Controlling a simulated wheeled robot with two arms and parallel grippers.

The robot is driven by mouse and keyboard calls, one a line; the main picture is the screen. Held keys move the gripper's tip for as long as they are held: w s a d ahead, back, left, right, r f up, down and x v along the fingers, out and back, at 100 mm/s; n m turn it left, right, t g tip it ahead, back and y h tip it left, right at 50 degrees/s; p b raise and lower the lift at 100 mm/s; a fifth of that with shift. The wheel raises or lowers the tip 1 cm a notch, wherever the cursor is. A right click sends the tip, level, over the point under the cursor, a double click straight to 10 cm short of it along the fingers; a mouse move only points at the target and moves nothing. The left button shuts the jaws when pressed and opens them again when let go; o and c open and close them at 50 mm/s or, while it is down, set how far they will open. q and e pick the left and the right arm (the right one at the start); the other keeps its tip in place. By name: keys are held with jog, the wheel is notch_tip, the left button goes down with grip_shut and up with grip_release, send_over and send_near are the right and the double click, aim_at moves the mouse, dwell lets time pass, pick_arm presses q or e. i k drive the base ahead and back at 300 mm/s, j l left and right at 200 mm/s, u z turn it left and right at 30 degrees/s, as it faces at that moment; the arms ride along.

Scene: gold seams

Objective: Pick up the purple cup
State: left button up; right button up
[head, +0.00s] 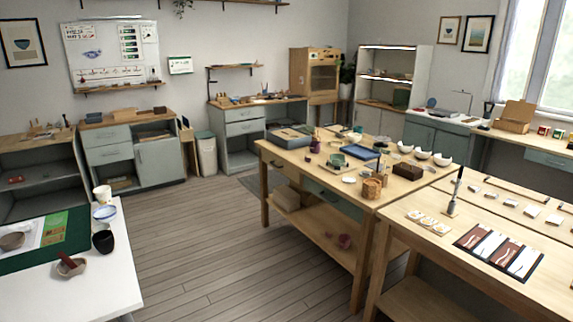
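No cup that I can clearly tell as purple shows in the head view. A small dark purple item (315,146) stands on the far left part of the middle wooden table (290,165); it is too small to tell whether it is a cup. A pinkish-purple item (344,241) lies on that table's lower shelf, its shape unclear. On the white table at the left are a black cup (103,241), a white cup (102,194) and a blue and white bowl (105,213). Neither of my grippers is in view.
Open wooden floor (200,245) lies between the white table (95,290) and the middle table. A second wooden table (480,280) with tools and samples is at the front right. A bin (206,157) and cabinets line the back wall.

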aim_at(314, 146)
jog(key=i, duration=3.05)
